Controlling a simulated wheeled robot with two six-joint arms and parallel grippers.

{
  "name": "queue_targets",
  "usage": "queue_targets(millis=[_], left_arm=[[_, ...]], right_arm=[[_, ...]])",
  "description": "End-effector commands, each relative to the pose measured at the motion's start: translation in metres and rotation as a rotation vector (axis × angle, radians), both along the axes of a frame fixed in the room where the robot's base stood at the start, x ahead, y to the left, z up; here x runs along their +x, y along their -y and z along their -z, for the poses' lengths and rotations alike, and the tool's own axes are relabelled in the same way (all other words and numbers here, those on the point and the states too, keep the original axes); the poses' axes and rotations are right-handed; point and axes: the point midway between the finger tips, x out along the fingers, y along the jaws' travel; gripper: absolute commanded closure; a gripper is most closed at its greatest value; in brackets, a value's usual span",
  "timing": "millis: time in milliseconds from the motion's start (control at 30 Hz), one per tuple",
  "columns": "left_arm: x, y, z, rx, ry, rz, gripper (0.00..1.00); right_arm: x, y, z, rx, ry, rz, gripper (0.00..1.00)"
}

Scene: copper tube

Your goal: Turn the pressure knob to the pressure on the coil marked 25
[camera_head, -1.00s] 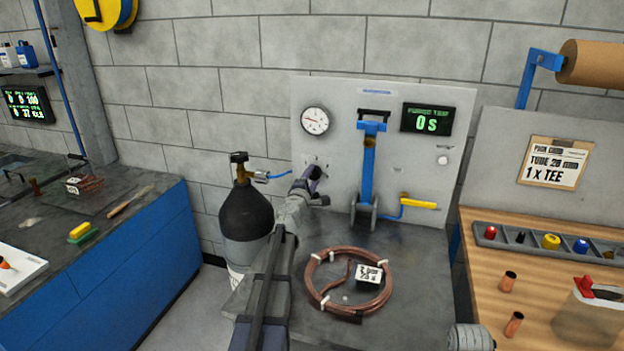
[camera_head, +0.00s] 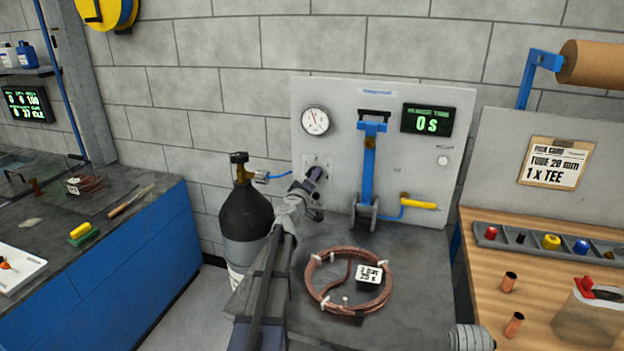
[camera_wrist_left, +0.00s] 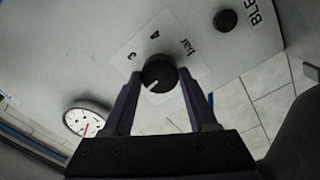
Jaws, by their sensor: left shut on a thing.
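The black pressure knob (camera_wrist_left: 158,75) sits on the grey panel, and its white pointer line points to the lower left in the left wrist view. My left gripper (camera_head: 315,175) is shut on the knob, with one finger on each side; in the head view it hides most of the knob. The plate around the knob carries a few marks, only partly readable. The round gauge (camera_head: 315,120) above shows its needle pointing up and left; it also shows in the left wrist view (camera_wrist_left: 88,119). The copper coil (camera_head: 316,285) lies on the bench with a tag (camera_head: 369,275) that seems to read "2 bar, 25 s".
A black gas cylinder (camera_head: 246,215) stands left of my left arm. The panel also holds a blue lever clamp (camera_head: 367,170), a yellow-handled valve (camera_head: 420,204) and a green display (camera_head: 432,119) reading 0 s. A wooden bench (camera_head: 480,270) with copper pieces is at right.

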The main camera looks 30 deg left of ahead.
Motion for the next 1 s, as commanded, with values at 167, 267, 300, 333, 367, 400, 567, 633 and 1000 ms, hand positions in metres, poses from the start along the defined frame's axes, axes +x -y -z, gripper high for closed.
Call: queue_targets(millis=[167,267,300,333,367,400,567,633,1000], left_arm=[[-0.0006,0.0007,0.0003,0.057,-0.014,0.001,0.97],[-0.0005,0.0007,0.0004,0.077,-0.019,0.002,0.97],[-0.0005,0.0007,0.0004,0.082,-0.02,0.001,0.97],[-0.0006,0.0007,0.0004,0.085,-0.021,0.001,0.97],[-0.0006,0.0007,0.0004,0.088,-0.021,0.001,0.97],[-0.0006,0.0007,0.0004,0.089,-0.022,0.001,0.97],[-0.0007,0.0008,0.0005,0.093,-0.023,0.001,0.97],[-0.0007,0.0008,0.0005,0.092,-0.022,0.001,0.97],[-0.0005,0.0006,0.0004,0.09,-0.022,0.001,0.17]], right_arm=[[0.0,0.0,0.0001,0.0,0.0,0.0,0.5],[0.0,0.0,0.0001,0.0,0.0,0.0,0.5],[0.0,0.0,0.0001,0.0,0.0,0.0,0.5],[0.0,0.0,0.0001,0.0,0.0,0.0,0.5],[0.0,0.0,0.0001,0.0,0.0,0.0,0.5],[0.0,0.0,0.0001,0.0,0.0,0.0,0.5],[0.0,0.0,0.0001,0.0,0.0,0.0,0.5],[0.0,0.0,0.0001,0.0,0.0,0.0,0.5],[0.0,0.0,0.0,0.0,0.0,0.0,0.5]])
